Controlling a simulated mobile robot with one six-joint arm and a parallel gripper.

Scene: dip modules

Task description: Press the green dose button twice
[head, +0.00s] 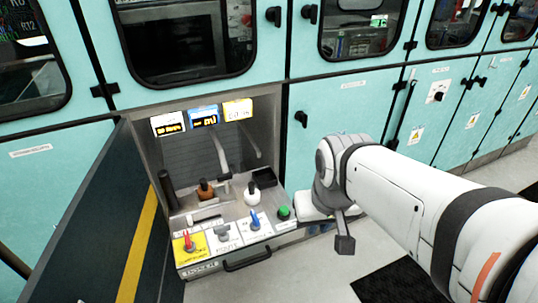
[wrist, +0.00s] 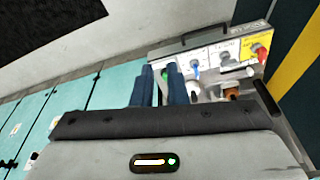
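The green dose button (head: 284,212) is a round green cap on a white plate at the right end of a control panel row in the head view. It shows partly in the wrist view (wrist: 170,68), close beside and beyond the tip of one finger. My gripper (wrist: 159,67) has two dark blue fingers with a narrow gap between them, and nothing is seen held. In the head view my wrist is just right of the button, and the fingers are mostly hidden there. I cannot tell whether a finger touches the button.
Left of the button are a blue switch (head: 255,221), a grey knob (head: 222,232) and a red switch (head: 188,240) on yellow. A white bottle (head: 252,192) and brown bottle (head: 205,190) stand behind. A dark striped door (head: 100,235) stands open at left.

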